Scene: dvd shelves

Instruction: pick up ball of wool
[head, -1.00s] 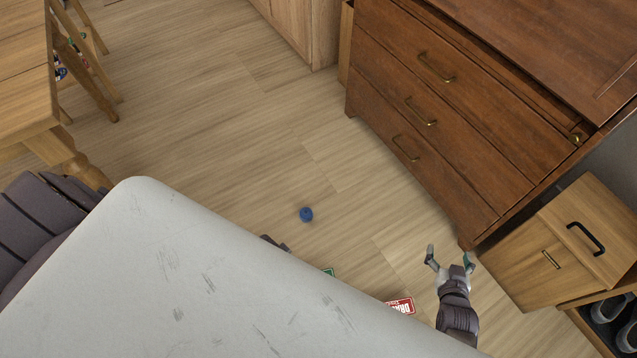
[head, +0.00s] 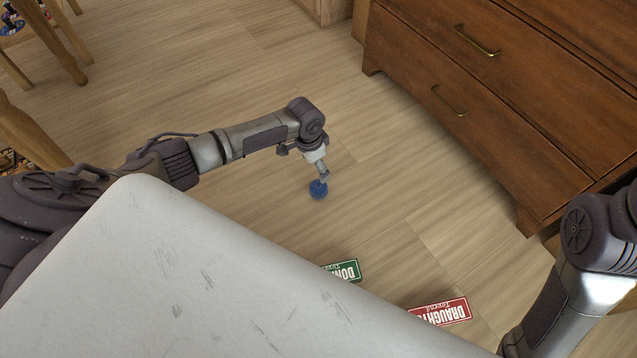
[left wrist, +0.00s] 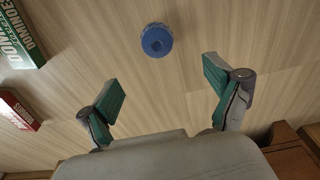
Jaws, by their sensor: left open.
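The blue ball of wool (head: 318,190) lies on the wooden floor in the middle of the head view. My left gripper (head: 320,173) reaches over it from the left and points down at it, partly overlapping it in the picture. In the left wrist view the ball (left wrist: 157,40) sits whole beyond the fingertips, roughly centred between them. The left gripper (left wrist: 162,84) has its green-padded fingers wide apart with nothing between them. My right arm shows at the right edge of the head view, but its gripper is out of sight.
A green dominoes box (head: 345,270) and a red draughts box (head: 441,311) lie on the floor nearer me. A brown chest of drawers (head: 490,100) stands at the right. Wooden furniture legs (head: 62,45) are at upper left. The floor around the ball is clear.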

